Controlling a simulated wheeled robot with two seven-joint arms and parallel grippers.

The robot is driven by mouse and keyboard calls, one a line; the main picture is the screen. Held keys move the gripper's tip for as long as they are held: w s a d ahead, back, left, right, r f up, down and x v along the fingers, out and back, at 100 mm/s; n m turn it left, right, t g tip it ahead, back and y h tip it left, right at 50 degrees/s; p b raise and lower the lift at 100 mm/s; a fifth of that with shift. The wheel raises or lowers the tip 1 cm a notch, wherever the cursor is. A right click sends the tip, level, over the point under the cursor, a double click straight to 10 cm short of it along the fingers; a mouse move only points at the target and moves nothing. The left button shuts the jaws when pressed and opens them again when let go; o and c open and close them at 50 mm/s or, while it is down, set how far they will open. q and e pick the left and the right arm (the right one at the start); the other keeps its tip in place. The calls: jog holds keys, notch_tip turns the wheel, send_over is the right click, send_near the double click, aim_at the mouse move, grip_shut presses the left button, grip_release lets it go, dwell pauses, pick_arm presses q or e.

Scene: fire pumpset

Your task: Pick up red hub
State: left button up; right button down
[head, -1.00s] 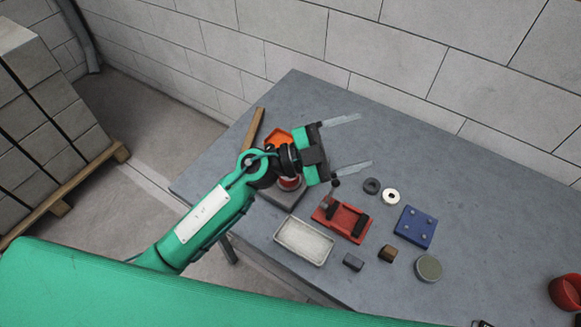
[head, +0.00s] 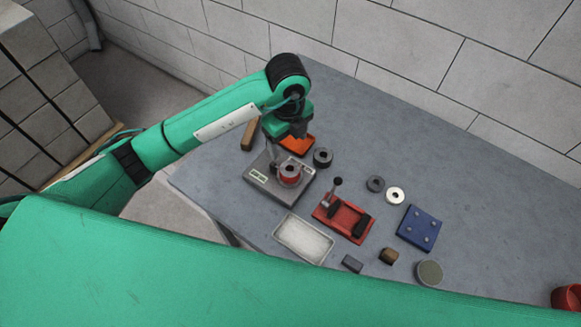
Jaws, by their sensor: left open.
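The red hub (head: 289,179), a short red cylinder with a dark-bored grey top, sits on a grey box-like stand (head: 262,190) with a pale label, at the left part of the table. My left gripper (head: 287,157) points down over it, open, with thin grey fingers that are hard to make out against the stand. The fingertips look close to the hub; I cannot tell whether they touch it. My right gripper is not in view.
An orange tray (head: 298,144) and a dark ring (head: 323,157) are close by. A pale tray (head: 303,239), red fixture (head: 343,218) with a lever, small rings and blue block (head: 419,228) lie to the right. The table's back right is clear.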

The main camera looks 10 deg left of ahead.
pick_arm(q)
jog(key=p, duration=0.2)
send_over(289, 167)
jog(key=s, duration=0.1)
notch_tip(289, 167, down, 8)
jog(key=shift+r, duration=0.15)
jog(key=shift+f, duration=0.2)
notch_tip(289, 167, down, 4)
jog(key=shift+f+p, duration=0.1)
jog(key=shift+p, duration=1.05)
jog(key=shift+f, duration=0.35)
jog(key=shift+w+d+r, duration=0.1)
jog(key=c, duration=1.5)
jog(key=shift+o, duration=0.2)
